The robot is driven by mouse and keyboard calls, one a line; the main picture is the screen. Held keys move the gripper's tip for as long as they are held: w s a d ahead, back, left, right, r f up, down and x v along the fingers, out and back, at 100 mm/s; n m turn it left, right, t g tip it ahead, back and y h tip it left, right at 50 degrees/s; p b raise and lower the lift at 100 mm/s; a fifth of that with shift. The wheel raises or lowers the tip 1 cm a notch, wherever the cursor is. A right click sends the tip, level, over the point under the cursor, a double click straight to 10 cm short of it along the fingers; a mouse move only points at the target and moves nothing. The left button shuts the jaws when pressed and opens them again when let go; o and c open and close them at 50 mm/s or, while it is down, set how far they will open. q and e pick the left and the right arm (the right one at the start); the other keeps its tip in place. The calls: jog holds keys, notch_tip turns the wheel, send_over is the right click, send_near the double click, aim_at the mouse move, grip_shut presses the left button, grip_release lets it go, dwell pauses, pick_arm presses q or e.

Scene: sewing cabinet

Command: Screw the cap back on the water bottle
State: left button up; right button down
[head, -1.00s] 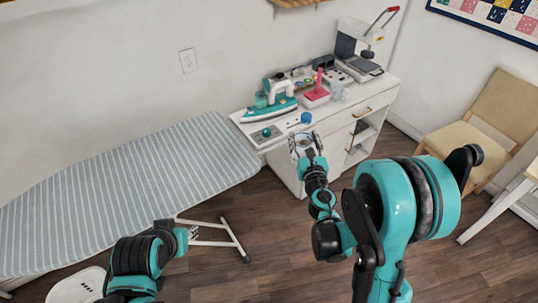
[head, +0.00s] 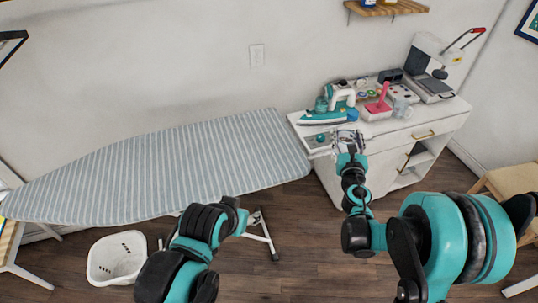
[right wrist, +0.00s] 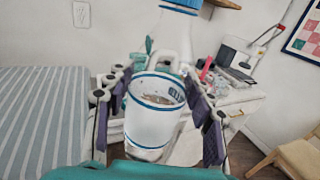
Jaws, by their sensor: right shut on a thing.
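A pale, partly see-through vessel with blue bands, apparently the water bottle (right wrist: 150,125), stands near upright between the fingers of my right gripper (right wrist: 158,108). My right gripper, also in the head view (head: 350,142), is shut on it beside the cabinet's front edge. A blue cap-like piece (head: 352,114) shows just above it, and again at the top of the wrist view (right wrist: 182,4). I cannot tell whether this piece is seated or screwed down. My left gripper (head: 236,214) is far left, near the ironing board's front edge; its fingers are unclear.
The white cabinet (head: 388,158) carries a teal iron (head: 325,116), a small teal round thing (head: 321,137), a pink item (head: 378,105) and a press (head: 436,66). A striped ironing board (head: 190,165) stands left, a white basket (head: 118,257) below. A chair (head: 508,185) is right.

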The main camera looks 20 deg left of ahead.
jog(key=w+a+r+n+y, duration=0.1)
jog(key=a, duration=0.6)
jog(key=w+a+r+n+y, duration=0.1)
jog(key=w+a+y, duration=0.1)
jog(key=a, duration=0.6)
jog(key=shift+w+a+r+g+p, duration=0.2)
jog(key=shift+r+g+p, duration=0.1)
jog(key=shift+g+p, duration=0.15)
jog(key=a+f+b, duration=0.3)
jog(key=a+f, duration=0.4)
jog(key=a, duration=0.4)
jog(key=shift+s+a, duration=0.3)
jog(key=shift+s, duration=0.05)
notch_tip(320, 180, down, 4)
jog(key=shift+b, duration=0.75)
